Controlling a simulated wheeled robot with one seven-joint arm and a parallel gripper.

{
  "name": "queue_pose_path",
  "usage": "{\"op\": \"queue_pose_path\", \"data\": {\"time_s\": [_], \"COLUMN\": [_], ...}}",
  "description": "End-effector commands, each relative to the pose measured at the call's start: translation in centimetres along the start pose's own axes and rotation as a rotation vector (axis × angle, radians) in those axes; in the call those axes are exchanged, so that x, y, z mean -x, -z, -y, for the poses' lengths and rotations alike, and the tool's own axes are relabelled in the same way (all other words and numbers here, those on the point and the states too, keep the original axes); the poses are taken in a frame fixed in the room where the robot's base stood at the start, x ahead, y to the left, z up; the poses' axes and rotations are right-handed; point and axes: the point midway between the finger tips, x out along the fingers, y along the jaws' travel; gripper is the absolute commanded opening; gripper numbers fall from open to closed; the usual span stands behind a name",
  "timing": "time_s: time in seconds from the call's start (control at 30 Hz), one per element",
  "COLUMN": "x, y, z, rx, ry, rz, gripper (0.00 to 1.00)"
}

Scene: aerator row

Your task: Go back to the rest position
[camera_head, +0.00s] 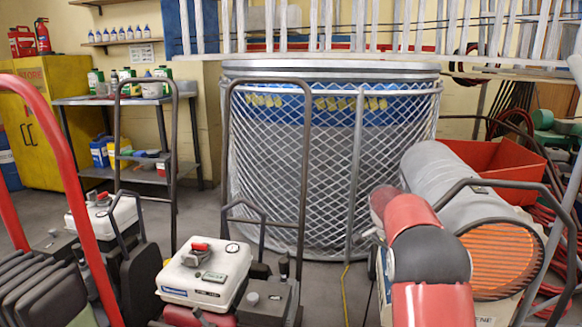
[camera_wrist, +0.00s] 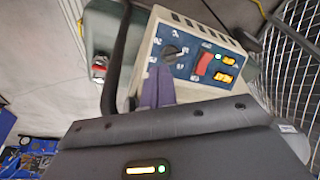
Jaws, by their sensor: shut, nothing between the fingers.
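My gripper (camera_wrist: 157,86) shows in the wrist view as two purple fingers pressed together, with nothing between them. Behind the fingertips is a cream machine (camera_wrist: 150,50) with a blue control panel (camera_wrist: 208,55). In the head view my red and dark grey arm is at the lower right, and my gripper cannot be made out there.
A mesh-fenced round tank (camera_head: 290,150) stands in the middle. Machines with metal handles, one with a white top (camera_head: 205,272), crowd the front left. A grey cylinder with an orange grille (camera_head: 500,258) and a red bin (camera_head: 495,165) are at the right. Shelves (camera_head: 150,181) stand back left.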

Motion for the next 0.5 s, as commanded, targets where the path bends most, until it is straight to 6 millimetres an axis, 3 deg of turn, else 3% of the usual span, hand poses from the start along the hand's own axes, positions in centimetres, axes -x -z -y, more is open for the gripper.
{"op": "queue_pose_path", "data": {"time_s": [0.27,0.5], "x": [5.1,11.6], "y": [-1.6,-4.8], "z": [-2.5,-7.5], "rx": [0.112,0.29], "ry": [0.058,0.144], "rz": [0.012,0.016], "gripper": [0.0,0.0]}}
